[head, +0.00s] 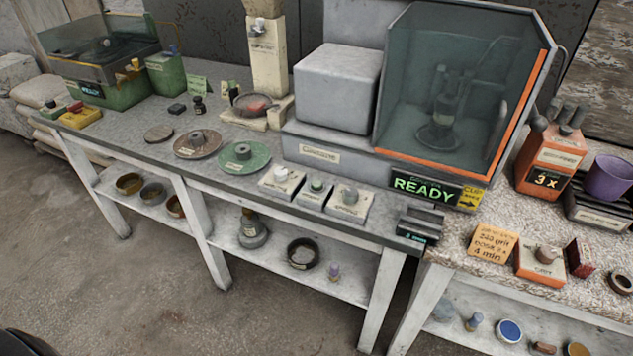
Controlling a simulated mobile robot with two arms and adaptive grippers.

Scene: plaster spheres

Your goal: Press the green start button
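A yellow control box (82,118) with a red button (75,107) on top sits at the far left end of the long grey table; a small dark or greenish part beside the red button is too small to make out. Neither of my grippers is in view.
An orange-edged glass cabinet (460,95) with a lit READY sign (425,188) stands at the back right. A green machine (105,85) with its own READY display stands at the left. Discs lie mid-table. Floor in front (130,280) is clear.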

